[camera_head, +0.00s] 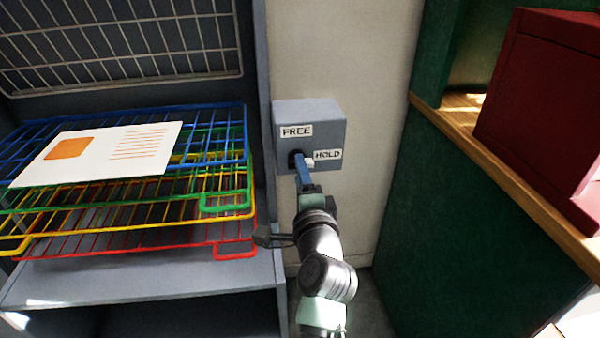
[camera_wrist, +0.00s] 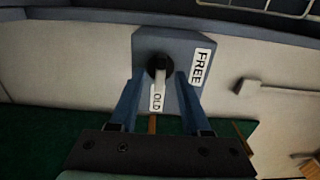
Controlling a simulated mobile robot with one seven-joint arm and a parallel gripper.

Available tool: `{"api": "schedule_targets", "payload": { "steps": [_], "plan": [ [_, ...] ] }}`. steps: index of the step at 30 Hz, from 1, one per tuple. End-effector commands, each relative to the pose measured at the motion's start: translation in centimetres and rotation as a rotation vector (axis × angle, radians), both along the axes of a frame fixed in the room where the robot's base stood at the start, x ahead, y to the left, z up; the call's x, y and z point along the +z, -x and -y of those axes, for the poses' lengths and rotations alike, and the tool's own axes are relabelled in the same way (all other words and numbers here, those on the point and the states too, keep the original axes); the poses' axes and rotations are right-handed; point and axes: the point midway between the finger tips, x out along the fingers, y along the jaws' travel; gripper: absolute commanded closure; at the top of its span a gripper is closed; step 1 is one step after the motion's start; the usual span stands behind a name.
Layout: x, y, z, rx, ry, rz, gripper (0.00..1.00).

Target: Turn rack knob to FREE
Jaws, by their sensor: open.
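The grey control box (camera_head: 325,115) is on the pale wall right of the rack. It also fills the upper middle of the wrist view (camera_wrist: 150,42). Its FREE label (camera_head: 297,131) is above and its HOLD label (camera_head: 328,154) is to the lower right. The black knob (camera_wrist: 160,64) has a white pointer (camera_wrist: 160,78) directed at the HOLD label, partly covering it. My gripper (camera_wrist: 160,77) is open, with one blue finger on each side of the pointer. Gaps show between pointer and fingers. In the head view my gripper (camera_head: 302,170) partly hides the knob.
Blue, green, yellow and red wire shelves (camera_head: 225,232) are stacked in a grey rack at left. A white printed sheet (camera_head: 95,152) lies on the top shelf. A green partition (camera_head: 450,210) with a wooden ledge and a dark red box (camera_head: 540,100) stands at right.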

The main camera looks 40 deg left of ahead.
Motion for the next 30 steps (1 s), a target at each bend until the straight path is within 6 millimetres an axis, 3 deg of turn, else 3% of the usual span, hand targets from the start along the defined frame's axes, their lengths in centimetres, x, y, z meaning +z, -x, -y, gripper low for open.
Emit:
{"api": "schedule_targets", "payload": {
  "steps": [13, 14, 21, 30],
  "plan": [
    [0.05, -0.78, -0.99, 0.0, 0.001, 0.001, 0.53],
    [0.05, -0.78, -0.99, 0.0, 0.001, 0.001, 0.54],
    [0.05, -0.78, -0.96, 0.0, 0.001, 0.001, 0.97],
    [0.04, -0.78, -0.93, 0.0, 0.001, 0.002, 1.0]
  ]
}}
